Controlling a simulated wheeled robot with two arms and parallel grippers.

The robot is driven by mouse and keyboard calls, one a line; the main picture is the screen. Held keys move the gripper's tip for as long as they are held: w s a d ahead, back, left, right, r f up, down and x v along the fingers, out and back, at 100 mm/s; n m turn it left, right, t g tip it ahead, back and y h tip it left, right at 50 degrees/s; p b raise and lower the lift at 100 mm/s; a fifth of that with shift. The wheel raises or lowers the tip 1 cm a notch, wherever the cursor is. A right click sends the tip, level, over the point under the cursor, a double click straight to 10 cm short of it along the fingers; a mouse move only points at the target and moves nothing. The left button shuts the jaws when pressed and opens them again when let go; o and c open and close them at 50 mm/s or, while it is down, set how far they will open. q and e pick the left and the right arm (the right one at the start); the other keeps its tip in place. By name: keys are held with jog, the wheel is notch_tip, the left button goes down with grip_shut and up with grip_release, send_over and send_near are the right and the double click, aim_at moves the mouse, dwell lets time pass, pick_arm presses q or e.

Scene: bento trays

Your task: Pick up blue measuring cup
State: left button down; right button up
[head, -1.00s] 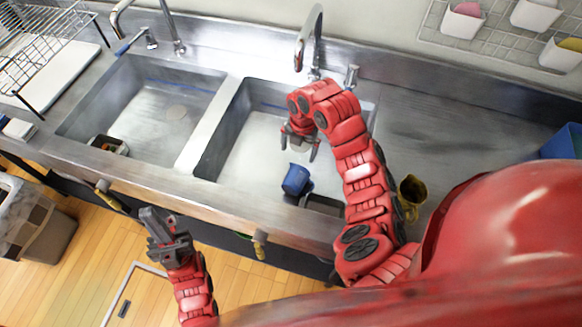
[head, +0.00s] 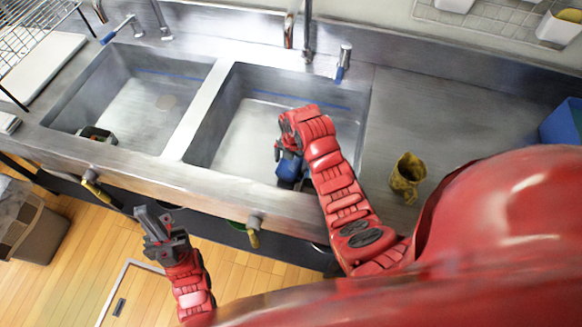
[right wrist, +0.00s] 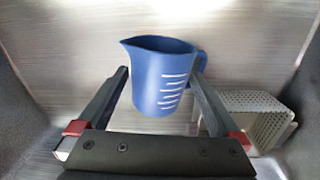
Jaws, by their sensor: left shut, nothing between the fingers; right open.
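The blue measuring cup (head: 289,168) is in the right-hand sink basin, partly hidden by my right arm in the head view. The right wrist view shows the cup (right wrist: 160,78) with white marks, its spout to the left and its handle to the right. My right gripper (right wrist: 163,80) is open, with one finger on each side of the cup; the right finger is close to the handle. I cannot tell whether the fingers touch it. In the head view this gripper (head: 288,152) is over the cup. My left gripper (head: 153,222) is shut and empty, in front of the counter.
A grey perforated caddy (right wrist: 262,115) stands in the basin beside the cup. Basin walls enclose the right gripper. A yellowish pitcher (head: 407,177) stands on the counter (head: 440,130) at right. The left basin (head: 130,110) holds a small dark container (head: 97,136).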

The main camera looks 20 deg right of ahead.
jog(key=shift+w+a+f, duration=0.1)
jog(key=shift+f, duration=0.95)
jog(key=shift+c, duration=0.3)
jog(key=c, duration=1.1)
